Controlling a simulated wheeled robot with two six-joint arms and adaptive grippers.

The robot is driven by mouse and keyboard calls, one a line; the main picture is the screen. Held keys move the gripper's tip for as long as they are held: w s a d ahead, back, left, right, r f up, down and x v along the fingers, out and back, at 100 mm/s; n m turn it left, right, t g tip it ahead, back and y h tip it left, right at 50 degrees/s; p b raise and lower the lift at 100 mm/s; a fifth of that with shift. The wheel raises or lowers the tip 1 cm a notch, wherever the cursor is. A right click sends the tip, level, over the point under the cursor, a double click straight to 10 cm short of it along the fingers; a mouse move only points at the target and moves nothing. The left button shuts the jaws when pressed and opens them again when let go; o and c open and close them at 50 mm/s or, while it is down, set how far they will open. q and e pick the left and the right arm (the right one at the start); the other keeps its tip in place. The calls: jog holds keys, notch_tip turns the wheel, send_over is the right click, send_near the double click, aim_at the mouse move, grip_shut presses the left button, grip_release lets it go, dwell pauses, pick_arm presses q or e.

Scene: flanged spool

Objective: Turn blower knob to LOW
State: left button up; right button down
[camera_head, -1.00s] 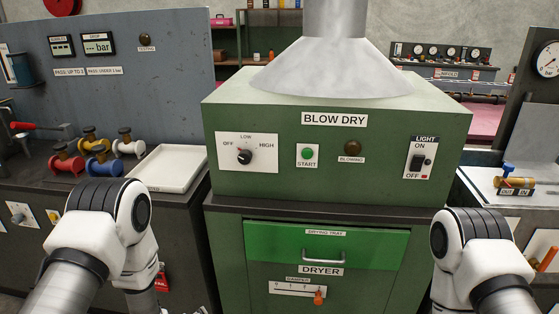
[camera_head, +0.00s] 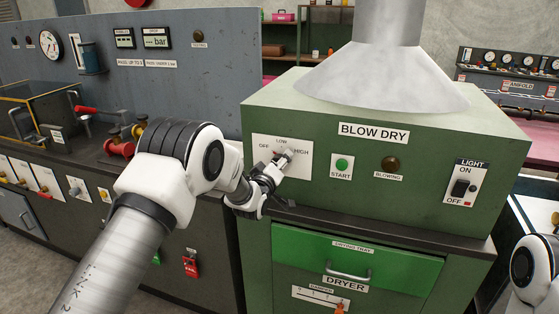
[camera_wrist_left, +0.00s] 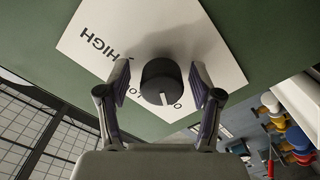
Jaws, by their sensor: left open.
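The blower knob (camera_wrist_left: 162,82) is black and round with a white pointer line, on a white plate (camera_wrist_left: 88,20) marked OFF, LOW and HIGH. My left gripper (camera_wrist_left: 160,78) is open, with one finger on each side of the knob. I cannot tell whether the fingers touch it. In the wrist view the white line points down the picture, near the partly covered OFF lettering. In the head view my left gripper (camera_head: 283,160) is at the plate (camera_head: 262,140) on the green blow dry cabinet and hides the knob. My right gripper is out of view.
The green START button (camera_head: 342,166), a dark BLOWING lamp (camera_head: 390,164) and the LIGHT switch (camera_head: 462,187) lie to the right of the plate. The drying tray drawer (camera_head: 400,262) is below. Part of my right arm shows at lower right.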

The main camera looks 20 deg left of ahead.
pick_arm(q)
jog(key=shift+a, duration=0.25)
jog(key=shift+d, duration=0.15)
jog(key=c, duration=1.1)
jog(key=shift+c, duration=0.2)
jog(key=shift+f+m+b, duration=0.15)
jog(key=shift+m+b, duration=1.05)
jog(key=shift+m, duration=0.3)
jog(key=m+b, duration=0.1)
jog(key=m, duration=0.1)
jog(key=shift+m+b, duration=0.3)
jog(key=m+b, duration=0.1)
jog(key=m, duration=0.2)
jog(key=shift+b, duration=0.4)
jog(key=shift+m+b, duration=0.5)
jog(key=shift+m, duration=1)
